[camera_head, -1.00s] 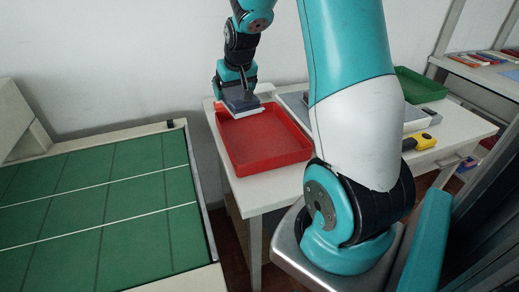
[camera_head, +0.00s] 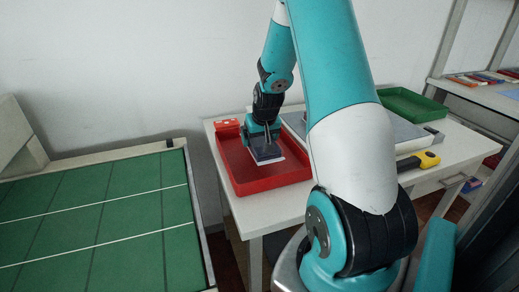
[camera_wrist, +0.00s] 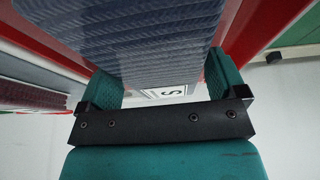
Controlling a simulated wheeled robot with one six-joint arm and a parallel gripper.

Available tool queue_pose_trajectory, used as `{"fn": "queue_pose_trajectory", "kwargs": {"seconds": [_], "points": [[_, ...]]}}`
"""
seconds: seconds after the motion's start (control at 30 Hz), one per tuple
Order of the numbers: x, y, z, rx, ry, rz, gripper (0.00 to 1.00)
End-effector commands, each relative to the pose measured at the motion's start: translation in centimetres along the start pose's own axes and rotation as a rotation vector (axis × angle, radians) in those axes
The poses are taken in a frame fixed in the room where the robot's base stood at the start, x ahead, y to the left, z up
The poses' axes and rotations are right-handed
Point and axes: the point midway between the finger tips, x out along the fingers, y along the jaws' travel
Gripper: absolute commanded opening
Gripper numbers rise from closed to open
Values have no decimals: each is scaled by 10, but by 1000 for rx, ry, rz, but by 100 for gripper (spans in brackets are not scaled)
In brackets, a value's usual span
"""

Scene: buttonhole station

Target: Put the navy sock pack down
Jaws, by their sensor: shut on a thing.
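My gripper (camera_head: 262,132) is shut on the navy sock pack (camera_head: 268,152), a dark blue-grey pack with a white edge. The pack is over the inside of the red tray (camera_head: 235,160), near its right rear part. I cannot tell whether it touches the tray floor. In the wrist view the ribbed navy pack (camera_wrist: 145,45) fills the space between the two teal fingers, with a white label bearing an S near the palm. Red tray walls (camera_wrist: 270,25) show on both sides of it.
A white table (camera_head: 235,215) carries the tray. A yellow and black tool (camera_head: 418,161) and a green tray (camera_head: 412,106) are to the right. A green conveyor-like surface (camera_head: 100,215) is at the left. A small red item (camera_head: 227,125) shows at the tray's back left.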

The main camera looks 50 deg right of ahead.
Motion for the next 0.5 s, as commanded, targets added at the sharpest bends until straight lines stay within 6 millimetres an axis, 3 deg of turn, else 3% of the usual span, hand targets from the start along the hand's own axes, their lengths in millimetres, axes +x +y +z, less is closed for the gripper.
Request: {"fn": "queue_pose_trajectory", "kwargs": {"seconds": [0.33, 0.5], "points": [[35, 0, 15, 0, -3, 0, 63], [39, 0, 16, -1, 2, 0, 63]]}}
